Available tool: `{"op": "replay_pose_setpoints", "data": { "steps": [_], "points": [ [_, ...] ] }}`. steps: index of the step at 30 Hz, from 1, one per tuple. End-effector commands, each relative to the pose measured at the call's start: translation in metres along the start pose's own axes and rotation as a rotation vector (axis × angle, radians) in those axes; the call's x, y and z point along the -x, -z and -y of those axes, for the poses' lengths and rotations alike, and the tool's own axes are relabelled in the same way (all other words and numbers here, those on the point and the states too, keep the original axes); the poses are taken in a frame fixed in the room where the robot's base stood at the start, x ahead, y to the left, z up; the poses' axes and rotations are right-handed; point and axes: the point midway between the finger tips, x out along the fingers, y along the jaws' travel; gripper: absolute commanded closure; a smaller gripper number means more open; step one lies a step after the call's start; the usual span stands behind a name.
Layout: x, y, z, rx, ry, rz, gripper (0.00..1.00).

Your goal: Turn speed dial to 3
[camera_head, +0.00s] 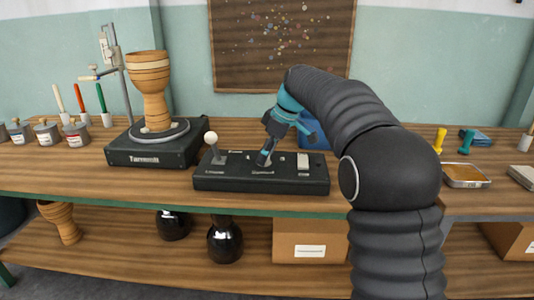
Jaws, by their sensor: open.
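A black control box (225,179) sits on the wooden bench, near its front edge. The speed dial is not clearly visible; the fingers cover the middle of the panel where number marks show. I cannot tell whether the fingers touch a dial or what it reads.
A black turntable (150,158) marked "Tarnmitt" carries a wooden goblet drum body (152,90) left of the box. A blue object (313,135) stands behind the box. Tins (47,133) and brushes stand at far left, a metal tray (466,176) at right.

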Motion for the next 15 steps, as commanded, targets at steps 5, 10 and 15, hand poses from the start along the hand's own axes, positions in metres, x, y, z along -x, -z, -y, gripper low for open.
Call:
{"op": "replay_pose_setpoints", "data": {
  "steps": [5, 10, 15],
  "points": [
    [0.0001, 0.0001, 0.0000, 0.000, 0.000, 0.000, 0.41],
    [0.0003, 0.0001, 0.0000, 0.000, 0.000, 0.000, 0.81],
    [0.0002, 0.0001, 0.0002, 0.000, 0.000, 0.000, 1.00]
  ]
}}
